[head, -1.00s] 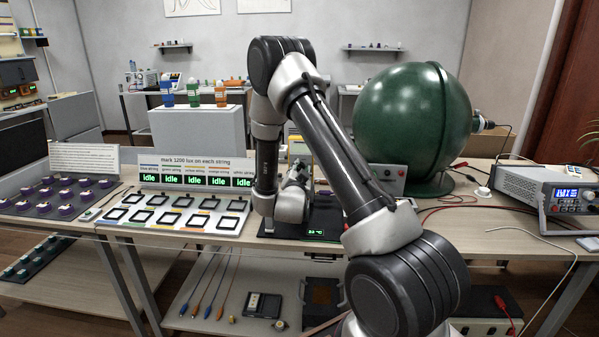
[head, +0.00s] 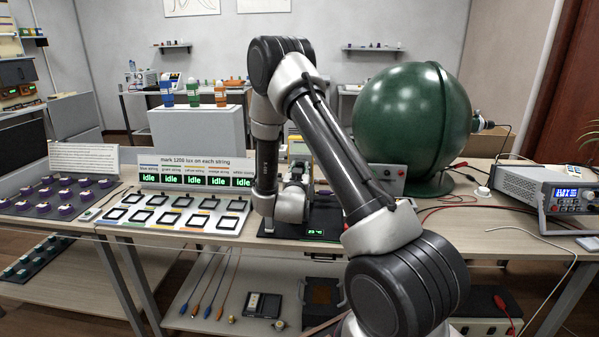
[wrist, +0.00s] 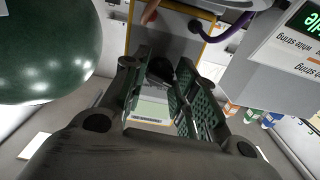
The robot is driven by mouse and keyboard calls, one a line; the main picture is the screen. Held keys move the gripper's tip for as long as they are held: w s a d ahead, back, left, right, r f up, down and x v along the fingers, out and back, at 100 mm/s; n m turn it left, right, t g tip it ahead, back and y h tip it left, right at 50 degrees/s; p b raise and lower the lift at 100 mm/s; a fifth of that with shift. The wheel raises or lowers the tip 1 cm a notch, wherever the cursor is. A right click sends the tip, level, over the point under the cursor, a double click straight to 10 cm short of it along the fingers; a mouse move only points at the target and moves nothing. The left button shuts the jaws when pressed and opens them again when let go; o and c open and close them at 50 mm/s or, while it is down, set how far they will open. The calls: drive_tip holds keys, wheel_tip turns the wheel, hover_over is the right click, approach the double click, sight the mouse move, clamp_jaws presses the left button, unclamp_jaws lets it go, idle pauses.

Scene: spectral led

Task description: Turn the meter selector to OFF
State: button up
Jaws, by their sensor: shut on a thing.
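The meter (wrist: 183,37) has a grey face with a yellow-orange edge. In the wrist view it appears upside down, with its pale display (wrist: 150,109) low in the picture between my fingers. In the head view its top (head: 299,149) shows behind my arm. The selector (wrist: 160,69) is a dark round knob on the meter's face. My gripper (wrist: 166,72) is closed on this knob, with one ridged pad on each side. The pads hide most of the knob, and I cannot read its pointer or the position labels. In the head view my gripper (head: 297,172) is partly hidden.
A large green sphere (head: 412,118) stands close to the right of the meter. A sign with several idle displays (head: 195,174) stands to the left. A power supply (head: 545,190) sits at the right bench end, with red leads on the bench.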

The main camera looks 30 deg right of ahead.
drive_tip(key=shift+f, duration=0.1)
drive_tip(key=o, duration=1)
drive_tip(key=shift+o, duration=0.2)
drive_tip(key=shift+s+a, duration=0.1)
drive_tip(key=v, duration=1.1)
drive_tip(key=shift+s+a, duration=0.25)
drive_tip(key=shift+s, duration=0.05)
